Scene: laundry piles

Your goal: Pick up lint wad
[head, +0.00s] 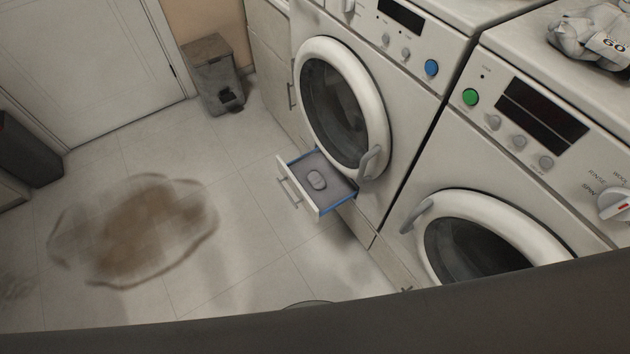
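A small grey rounded lump, which looks like the lint wad (316,180), lies in an open drawer (303,190). The drawer sticks out low on the front of the left machine, under its round door. The drawer has a white front with a bar handle, a grey inside and blue edges. Neither of my grippers shows in the head view, so nothing can be seen touching the lump.
The left machine (408,80) and right machine (400,238) have closed round doors. A brown stain (150,225) spreads on the tiled floor. A grey bin (212,75) stands by the back wall. A crumpled grey bundle (590,35) lies on the right machine.

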